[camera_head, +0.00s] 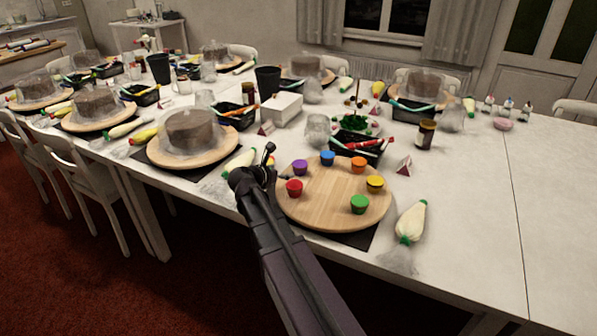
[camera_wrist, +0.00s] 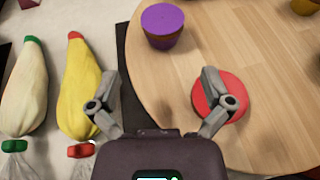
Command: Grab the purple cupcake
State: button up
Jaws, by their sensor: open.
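The purple cupcake (camera_head: 300,167) stands upright on the round wooden turntable (camera_head: 333,208), at its left back edge. In the wrist view the purple cupcake (camera_wrist: 162,25) is at the top, ahead of my gripper and a little left of the line between the fingers. My gripper (camera_wrist: 158,92) is open and empty, with its fingers apart and nothing between them but turntable and dark mat. In the head view my gripper (camera_head: 262,165) is at the turntable's left edge. The red cupcake (camera_wrist: 218,95) lies under and beside the right finger; I cannot tell whether they touch.
Blue (camera_head: 327,158), orange (camera_head: 358,165), yellow (camera_head: 375,183) and green (camera_head: 359,204) cupcakes stand around the turntable. Piping bags (camera_wrist: 80,90) lie left of my gripper. A black tray (camera_head: 357,146) stands behind the turntable.

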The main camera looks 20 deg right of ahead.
aim_at(296, 167)
jog(key=b+x, duration=0.1)
jog(key=x, duration=0.3)
jog(key=shift+w+d+f, duration=0.1)
jog(key=shift+d+f, duration=0.1)
jog(key=shift+d, duration=0.05)
jog(key=shift+w+d, duration=0.1)
jog(key=shift+d, duration=0.1)
jog(key=shift+r+b+x, duration=0.15)
jog(key=shift+b+x, duration=0.35)
jog(key=shift+x, duration=0.8)
jog(key=shift+r+b+x, duration=0.1)
jog(key=shift+b+x, duration=0.35)
jog(key=shift+x, duration=0.85)
jog(key=shift+d, duration=0.2)
jog(key=shift+c, duration=0.2)
jog(key=c, duration=1)
